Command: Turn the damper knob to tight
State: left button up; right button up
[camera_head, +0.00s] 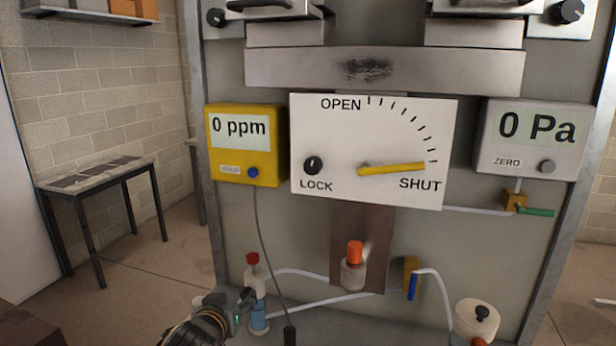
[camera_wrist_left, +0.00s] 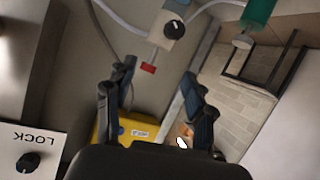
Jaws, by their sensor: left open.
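The black knob (camera_head: 313,165) labelled LOCK sits at the lower left of the white damper plate (camera_head: 350,122). A yellow pointer (camera_head: 392,168) on the plate lies almost level, close to SHUT. The same LOCK knob shows upside down at the lower left of the left wrist view (camera_wrist_left: 27,162). My left gripper (camera_head: 247,298) is low at the front, below and left of the plate, beside a red-capped bottle. In the wrist view its two dark fingers (camera_wrist_left: 162,78) are spread apart with nothing between them. My right gripper is in neither view.
A yellow ppm meter (camera_head: 246,144) is left of the plate, with a cable hanging below. A grey Pa gauge (camera_head: 530,140) is on the right. The red-capped bottle (camera_head: 257,300), hoses and an orange-capped fitting (camera_head: 354,262) stand below the plate. A dark table (camera_head: 100,175) is at left.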

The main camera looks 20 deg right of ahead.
pick_arm(q)
jog(key=s+d+r+m+t+h, duration=0.1)
jog(key=d+r, duration=0.2)
jog(key=r, duration=0.5)
jog(key=s+d+r+t+h, duration=0.1)
jog(key=s+d+r, duration=0.15)
jog(key=r, duration=0.55)
jog(key=m+t+h, duration=0.1)
jog(key=m+h, duration=0.1)
send_near(311, 169)
jog(key=p+x, duration=0.3)
jog(key=x, duration=0.3)
jog(key=shift+w+d+r+p, duration=0.1)
jog(key=shift+w+p, duration=0.1)
jog(key=shift+p, duration=0.15)
jog(key=shift+x, duration=0.8)
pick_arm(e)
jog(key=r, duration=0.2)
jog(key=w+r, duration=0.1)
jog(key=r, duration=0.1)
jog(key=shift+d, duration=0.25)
pick_arm(q)
grip_shut()
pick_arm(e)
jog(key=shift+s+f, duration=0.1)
